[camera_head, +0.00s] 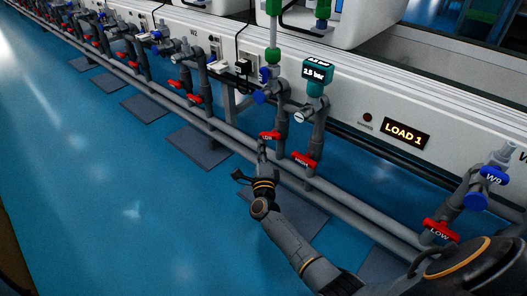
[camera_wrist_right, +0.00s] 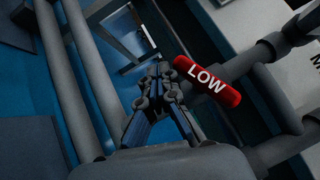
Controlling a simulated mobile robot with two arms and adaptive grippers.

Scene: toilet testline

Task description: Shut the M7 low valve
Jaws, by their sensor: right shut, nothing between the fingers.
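The red LOW valve handle (camera_head: 269,135) sits on a grey pipe at the middle of the head view. The handle lies crosswise over its pipe there. It also shows in the right wrist view (camera_wrist_right: 207,82), lying diagonally, its white LOW lettering facing the camera. My right gripper (camera_head: 262,146) is just below the handle in the head view. In the right wrist view the gripper (camera_wrist_right: 160,76) is shut and empty, its fingertips just left of the handle's end, with no clear contact. The M7 label is not readable. My left gripper is not in view.
A red HIGH handle (camera_head: 304,160) is close on the right. Another LOW handle (camera_head: 440,230) and a blue W9 handle (camera_head: 494,176) are farther right. Long grey pipes run below the valves. The blue floor (camera_head: 120,190) at left is open.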

